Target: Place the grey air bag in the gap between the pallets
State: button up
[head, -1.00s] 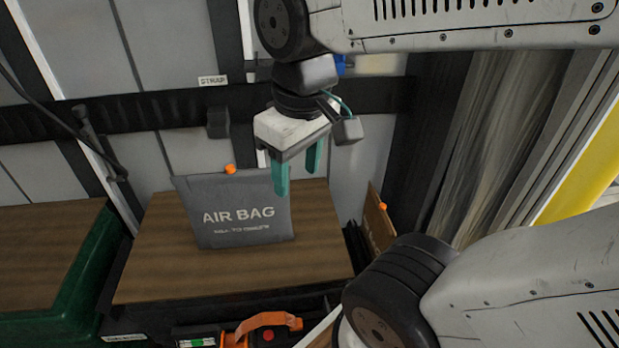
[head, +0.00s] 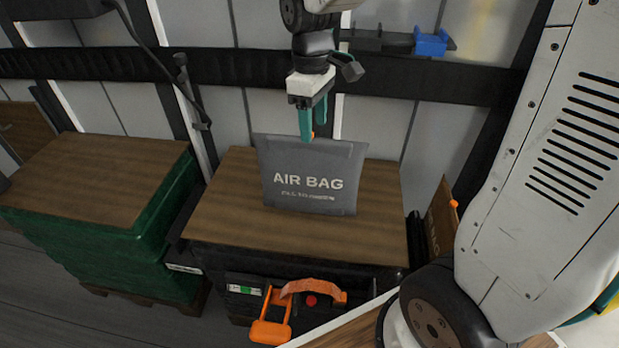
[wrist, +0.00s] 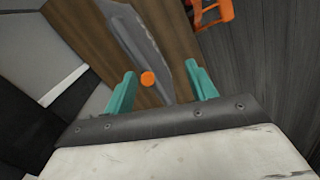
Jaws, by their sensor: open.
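The grey air bag (head: 315,190), lettered AIR BAG, stands on the brown top of a black stand (head: 240,225) in the head view. My gripper (head: 312,132) is open and points down at the bag's top edge. In the wrist view the bag (wrist: 138,38) shows edge-on with its orange cap (wrist: 148,79) between the two teal fingers of my gripper (wrist: 161,76). I cannot tell whether the fingers touch the bag. A green pallet load (head: 150,230) with a brown top stands to the left. A narrow dark gap (head: 186,225) runs between it and the stand.
An orange-handled tool (head: 311,290) is at the stand's front. A brown bag (head: 441,222) with an orange cap stands upright to the right. A black wall rail (head: 400,82) runs behind, with a dark cable (head: 155,60) hanging at left. A blue piece (head: 431,42) sits on a shelf.

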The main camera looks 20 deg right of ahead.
jog(key=w+n, duration=0.1)
jog(key=w+r+n, duration=0.1)
jog(key=w, duration=0.1)
jog(key=shift+t, duration=0.4)
jog(key=shift+a+f+n, duration=0.1)
jog(key=shift+n, duration=0.4)
jog(key=f, duration=0.7)
jog(key=shift+w+d+f, duration=0.1)
jog(key=shift+d+f, duration=0.2)
jog(key=shift+f, duration=0.05)
grip_shut()
